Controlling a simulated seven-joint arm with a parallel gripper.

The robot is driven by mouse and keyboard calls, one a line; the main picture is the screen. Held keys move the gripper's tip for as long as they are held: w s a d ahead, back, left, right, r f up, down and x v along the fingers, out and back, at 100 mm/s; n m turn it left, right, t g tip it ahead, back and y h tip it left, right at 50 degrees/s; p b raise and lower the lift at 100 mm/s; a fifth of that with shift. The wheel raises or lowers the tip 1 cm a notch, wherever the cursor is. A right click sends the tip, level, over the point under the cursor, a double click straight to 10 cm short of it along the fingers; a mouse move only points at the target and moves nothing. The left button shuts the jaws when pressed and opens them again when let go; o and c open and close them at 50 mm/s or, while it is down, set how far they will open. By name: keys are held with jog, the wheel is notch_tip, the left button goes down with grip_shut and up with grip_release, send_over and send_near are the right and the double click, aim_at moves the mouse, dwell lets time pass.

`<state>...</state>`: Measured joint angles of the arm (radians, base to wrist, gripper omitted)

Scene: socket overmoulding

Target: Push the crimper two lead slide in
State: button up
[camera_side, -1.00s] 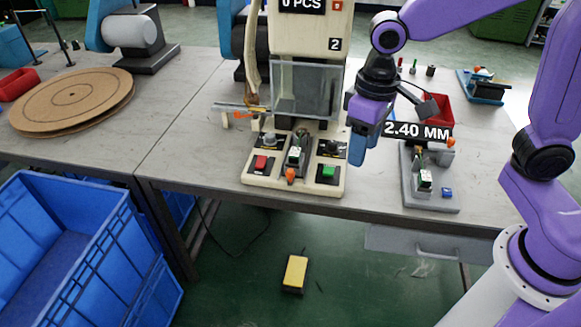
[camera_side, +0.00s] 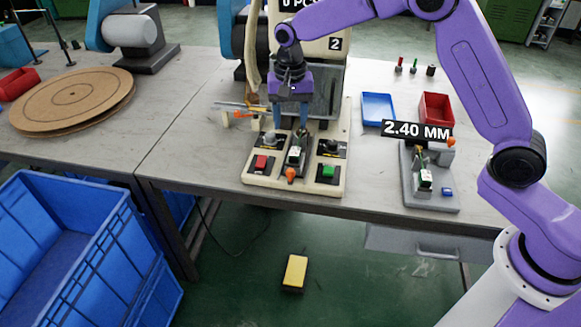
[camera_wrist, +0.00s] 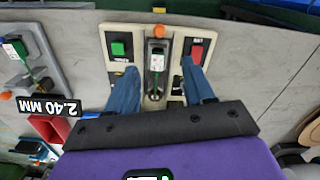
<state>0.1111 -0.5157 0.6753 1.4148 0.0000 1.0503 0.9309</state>
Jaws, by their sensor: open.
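An orange knob (camera_side: 290,174) is at the slide's front end. My gripper (camera_side: 289,122) is over the rear of the slide, pointing down, fingers apart. In the wrist view the open blue fingers (camera_wrist: 160,72) lie on either side of the slide (camera_wrist: 156,62), with nothing held. I cannot tell whether they touch it.
A red button (camera_side: 262,163) and a green button (camera_side: 328,171) flank the slide. A grey fixture (camera_side: 432,195) labelled 2.40 MM stands at right. Behind it are a blue tray (camera_side: 378,108) and a red bin (camera_side: 436,107).

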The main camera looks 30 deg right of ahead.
aim_at(291, 170)
notch_tip(291, 170, down, 16)
jog(key=shift+f, duration=0.1)
dwell(0.4)
grip_shut()
